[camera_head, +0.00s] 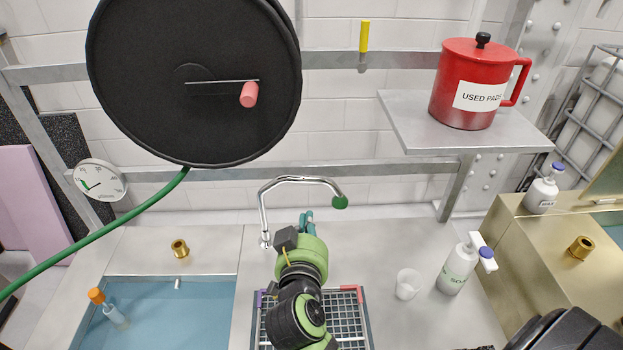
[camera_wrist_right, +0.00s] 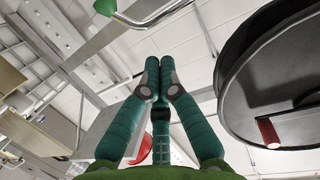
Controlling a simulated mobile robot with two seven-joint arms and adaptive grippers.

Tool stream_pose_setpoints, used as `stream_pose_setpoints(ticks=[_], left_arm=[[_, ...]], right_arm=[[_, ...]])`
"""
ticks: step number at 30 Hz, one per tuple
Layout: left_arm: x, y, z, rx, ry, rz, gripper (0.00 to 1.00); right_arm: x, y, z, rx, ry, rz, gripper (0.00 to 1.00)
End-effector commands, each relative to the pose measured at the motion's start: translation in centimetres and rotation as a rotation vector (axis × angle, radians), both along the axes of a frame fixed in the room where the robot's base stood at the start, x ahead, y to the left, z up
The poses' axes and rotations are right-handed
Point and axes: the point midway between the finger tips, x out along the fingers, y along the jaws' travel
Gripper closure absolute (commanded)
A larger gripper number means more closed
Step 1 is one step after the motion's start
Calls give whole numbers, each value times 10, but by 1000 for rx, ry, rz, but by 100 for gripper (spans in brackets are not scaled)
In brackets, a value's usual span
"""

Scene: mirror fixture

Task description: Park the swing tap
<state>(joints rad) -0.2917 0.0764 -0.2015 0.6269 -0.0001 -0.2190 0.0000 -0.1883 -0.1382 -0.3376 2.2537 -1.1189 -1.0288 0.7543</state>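The swing tap (camera_head: 300,180) is a bent chrome pipe rising from the steel counter behind the rack. Its spout reaches right and ends in a green tip (camera_head: 340,202). In the right wrist view, its chrome pipe (camera_wrist_right: 152,20) and green tip (camera_wrist_right: 105,7) show at the top, beyond my fingers. My right gripper (camera_head: 307,217) is below the spout, right of the tap's upright. In the wrist view, its teal fingers (camera_wrist_right: 158,68) come together at the tips with nothing seen between them. I cannot tell whether they touch the pipe. My left gripper is out of view.
A black hose reel (camera_head: 140,60) hangs upper left, its green hose (camera_head: 110,225) running down left. A blue basin (camera_head: 215,300) lies left of the wire rack (camera_head: 345,320). A cup (camera_head: 408,284) and soap bottle (camera_head: 458,268) stand right. A red pot (camera_head: 455,75) sits on a shelf.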

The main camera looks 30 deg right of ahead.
Motion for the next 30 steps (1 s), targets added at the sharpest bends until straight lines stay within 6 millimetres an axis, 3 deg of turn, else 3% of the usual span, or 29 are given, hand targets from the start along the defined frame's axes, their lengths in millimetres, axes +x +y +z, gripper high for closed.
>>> stream_pose_setpoints(ticks=[8,18,30], left_arm=[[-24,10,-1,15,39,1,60],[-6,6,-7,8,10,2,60],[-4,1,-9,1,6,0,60]], right_arm=[[46,-30,-9,-7,-3,-2,100],[97,-61,-22,-4,-1,-1,100],[108,-68,-25,0,0,0,100]])
